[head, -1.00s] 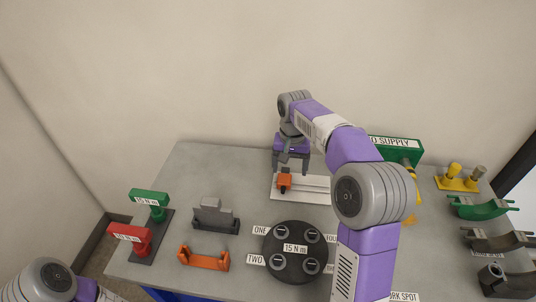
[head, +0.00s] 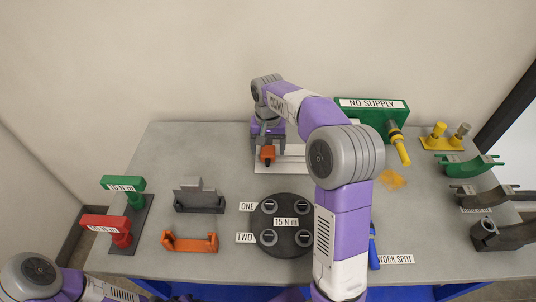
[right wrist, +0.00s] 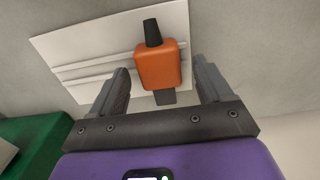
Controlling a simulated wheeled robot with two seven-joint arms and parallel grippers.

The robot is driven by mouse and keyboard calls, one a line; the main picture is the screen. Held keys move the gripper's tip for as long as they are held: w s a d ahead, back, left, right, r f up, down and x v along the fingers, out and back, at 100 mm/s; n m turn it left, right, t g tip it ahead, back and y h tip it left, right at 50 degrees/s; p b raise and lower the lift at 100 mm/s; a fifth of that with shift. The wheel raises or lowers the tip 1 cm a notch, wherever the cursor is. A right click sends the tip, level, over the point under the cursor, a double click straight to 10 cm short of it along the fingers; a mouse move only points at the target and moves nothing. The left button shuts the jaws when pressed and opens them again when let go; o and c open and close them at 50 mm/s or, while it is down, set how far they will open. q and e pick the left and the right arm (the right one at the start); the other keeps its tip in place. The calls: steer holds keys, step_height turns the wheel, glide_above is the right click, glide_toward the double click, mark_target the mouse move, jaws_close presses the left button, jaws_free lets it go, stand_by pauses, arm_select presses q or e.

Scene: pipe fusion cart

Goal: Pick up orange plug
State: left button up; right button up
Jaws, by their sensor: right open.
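The orange plug (head: 267,155) has a black end and sits on a white grooved plate (head: 293,164) at the back middle of the table. My right gripper (head: 268,141) is over it at the back, fingers pointing down. In the right wrist view the plug (right wrist: 158,66) shows between the two open grey fingers of the right gripper (right wrist: 160,78), with a visible gap on each side. Whether the fingertips are level with the plug I cannot tell. My left gripper is outside the views; only part of its arm shows at the lower left.
Right of my arm stands a green NO SUPPLY box (head: 372,117) with a yellow-tipped part. A black disc (head: 284,225) labelled 15 N m, an orange cradle (head: 189,242), a grey block (head: 200,197) and red and green handles (head: 104,226) stand in front and left. Curved saddles (head: 468,166) line the right.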

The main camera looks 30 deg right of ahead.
steer(key=shift+r, duration=0.15)
steer(key=c, duration=1.2)
